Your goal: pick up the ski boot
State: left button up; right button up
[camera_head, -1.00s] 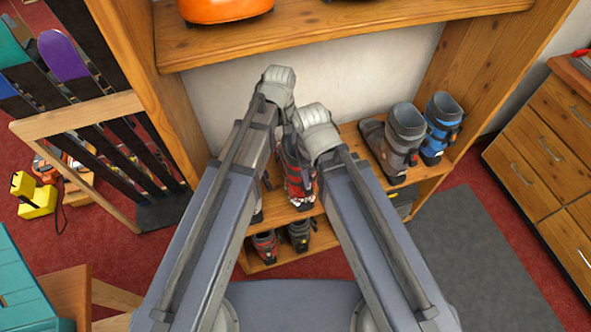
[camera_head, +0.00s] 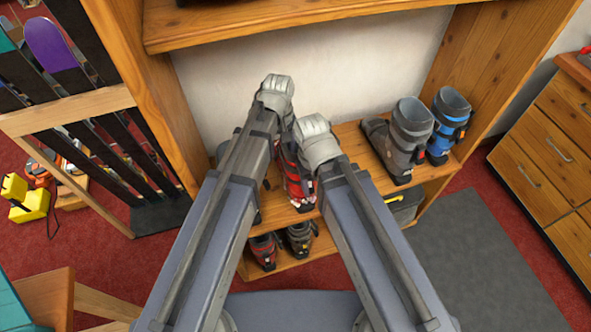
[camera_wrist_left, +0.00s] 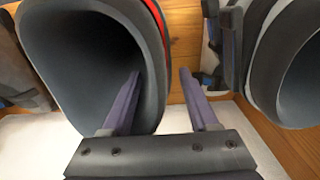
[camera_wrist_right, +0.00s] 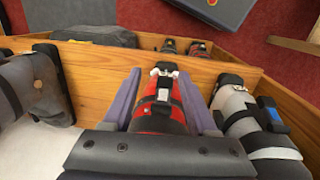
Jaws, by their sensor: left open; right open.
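A red and black ski boot (camera_head: 293,178) stands on the lower shelf, partly hidden behind my wrists in the head view. In the left wrist view its dark open cuff (camera_wrist_left: 85,60) fills the left side. My left gripper (camera_wrist_left: 160,73) is open there, one finger over the cuff opening and the other to the right of its wall. The right wrist view shows the boot's red, buckled front (camera_wrist_right: 160,110). My right gripper (camera_wrist_right: 161,73) is open, with a finger on each side of it. Contact cannot be told in either view.
A grey boot (camera_head: 402,135) and a blue boot (camera_head: 447,125) stand to the right on the same shelf (camera_head: 350,190). Small boots (camera_head: 264,250) and a dark case (camera_head: 403,206) sit below. An upper shelf (camera_head: 290,25) crosses above; skis (camera_head: 95,140) stand at left.

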pick_arm(q)
jog(key=shift+r, duration=0.1)
jog(key=shift+c, duration=0.2)
grip_shut()
jog(key=shift+s+a, duration=0.1)
dwell(0.9)
